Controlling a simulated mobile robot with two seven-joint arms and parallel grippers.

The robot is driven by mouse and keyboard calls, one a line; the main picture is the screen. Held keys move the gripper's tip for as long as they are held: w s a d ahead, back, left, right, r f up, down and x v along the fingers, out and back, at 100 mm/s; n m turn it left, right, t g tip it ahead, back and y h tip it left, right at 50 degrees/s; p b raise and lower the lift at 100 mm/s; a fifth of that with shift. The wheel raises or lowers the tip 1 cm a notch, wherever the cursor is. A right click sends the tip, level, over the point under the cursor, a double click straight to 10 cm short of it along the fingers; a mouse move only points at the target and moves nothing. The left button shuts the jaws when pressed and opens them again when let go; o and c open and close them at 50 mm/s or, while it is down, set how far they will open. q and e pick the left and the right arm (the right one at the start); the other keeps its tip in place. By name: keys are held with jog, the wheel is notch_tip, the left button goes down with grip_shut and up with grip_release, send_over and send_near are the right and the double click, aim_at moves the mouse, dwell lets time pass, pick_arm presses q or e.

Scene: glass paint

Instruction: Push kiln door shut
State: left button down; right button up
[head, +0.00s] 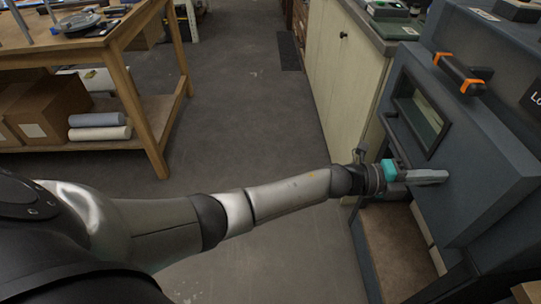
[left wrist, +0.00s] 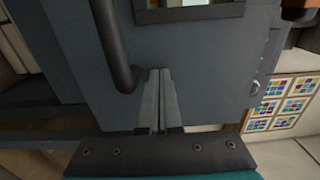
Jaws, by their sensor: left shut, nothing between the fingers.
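The blue-grey kiln (head: 490,150) stands at the right of the head view. Its door panel (head: 455,190) has a small dark-framed window (head: 420,112). My left gripper (head: 445,176) is shut and empty, its fingers against or just short of the panel below the window; contact is unclear. In the left wrist view, the shut fingertips (left wrist: 160,72) point at the door panel (left wrist: 210,70), beside a dark bar handle (left wrist: 115,45). The window's frame (left wrist: 190,13) shows at the top. How far the door stands open I cannot tell. My right gripper is out of view.
A black bar with orange ends (head: 460,73) juts from the kiln. A pale cabinet (head: 345,80) stands beside it. A wooden workbench (head: 130,35) with boxes beneath is at the left. Grey floor (head: 245,120) lies clear between. A colourful tile chart (left wrist: 283,103) hangs in the wrist view.

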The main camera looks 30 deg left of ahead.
aim_at(440, 185)
pick_arm(q)
jog(key=x, duration=0.3)
jog(key=shift+b, duration=0.3)
jog(key=shift+r, duration=0.1)
jog(key=shift+r, duration=0.1)
